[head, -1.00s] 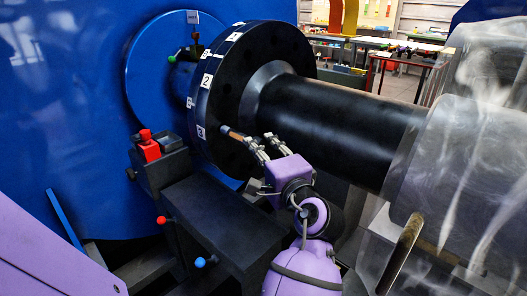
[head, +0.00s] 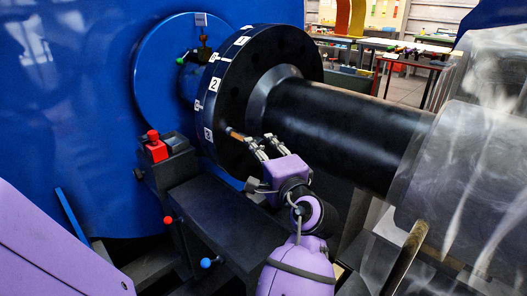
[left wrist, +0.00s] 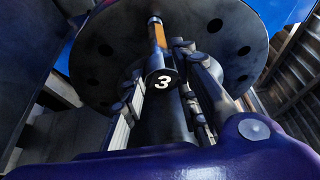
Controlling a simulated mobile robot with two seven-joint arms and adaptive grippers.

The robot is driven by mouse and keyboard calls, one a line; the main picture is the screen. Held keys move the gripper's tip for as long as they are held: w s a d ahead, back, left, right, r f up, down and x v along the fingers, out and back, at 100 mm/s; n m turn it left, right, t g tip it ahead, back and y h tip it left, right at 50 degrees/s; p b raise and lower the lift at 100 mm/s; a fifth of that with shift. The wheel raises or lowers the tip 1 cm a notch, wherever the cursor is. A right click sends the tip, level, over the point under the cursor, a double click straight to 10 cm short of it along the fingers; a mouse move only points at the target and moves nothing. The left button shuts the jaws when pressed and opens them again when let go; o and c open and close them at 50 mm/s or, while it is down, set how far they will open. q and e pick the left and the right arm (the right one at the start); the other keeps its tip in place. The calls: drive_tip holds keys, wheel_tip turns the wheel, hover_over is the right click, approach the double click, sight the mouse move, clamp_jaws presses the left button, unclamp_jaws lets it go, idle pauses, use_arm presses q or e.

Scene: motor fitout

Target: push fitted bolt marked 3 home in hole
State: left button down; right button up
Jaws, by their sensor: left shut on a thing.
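The bolt (head: 236,134) has a brown shank that points at the dark flange (head: 275,57), near the rim label 3 (head: 208,134). In the left wrist view the bolt head (left wrist: 162,84) bears a white 3 and faces the camera. The shank (left wrist: 157,36) runs up to the flange face (left wrist: 195,38) with much of its length showing. I cannot tell how deep its tip sits in a hole. My left gripper (head: 258,147) is shut on the bolt, with its fingers on either side in the left wrist view (left wrist: 165,70). My right gripper is not in view.
A thick dark shaft (head: 345,125) runs right from the flange, above my left gripper. A black block (head: 215,215) with red and blue knobs stands to the left. A large blue housing (head: 75,100) fills the left background.

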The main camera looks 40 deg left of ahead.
sight(242, 138)
use_arm(q)
drive_tip(key=shift+a+r, duration=0.2)
drive_tip(key=shift+a, duration=0.1)
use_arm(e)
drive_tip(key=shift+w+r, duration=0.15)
use_arm(q)
drive_tip(key=shift+a, duration=0.1)
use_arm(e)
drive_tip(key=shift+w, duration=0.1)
use_arm(q)
drive_tip(key=shift+w+a+p, duration=0.1)
drive_tip(key=shift+a+p, duration=0.25)
drive_tip(key=shift+a, duration=0.15)
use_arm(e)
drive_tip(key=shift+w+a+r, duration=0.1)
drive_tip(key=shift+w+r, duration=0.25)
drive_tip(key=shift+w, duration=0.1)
use_arm(q)
drive_tip(key=shift+a, duration=0.15)
drive_tip(key=shift+a+p, duration=0.3)
drive_tip(key=shift+a, duration=0.2)
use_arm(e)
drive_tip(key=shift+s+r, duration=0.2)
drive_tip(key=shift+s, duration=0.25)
use_arm(q)
drive_tip(key=shift+a, duration=0.35)
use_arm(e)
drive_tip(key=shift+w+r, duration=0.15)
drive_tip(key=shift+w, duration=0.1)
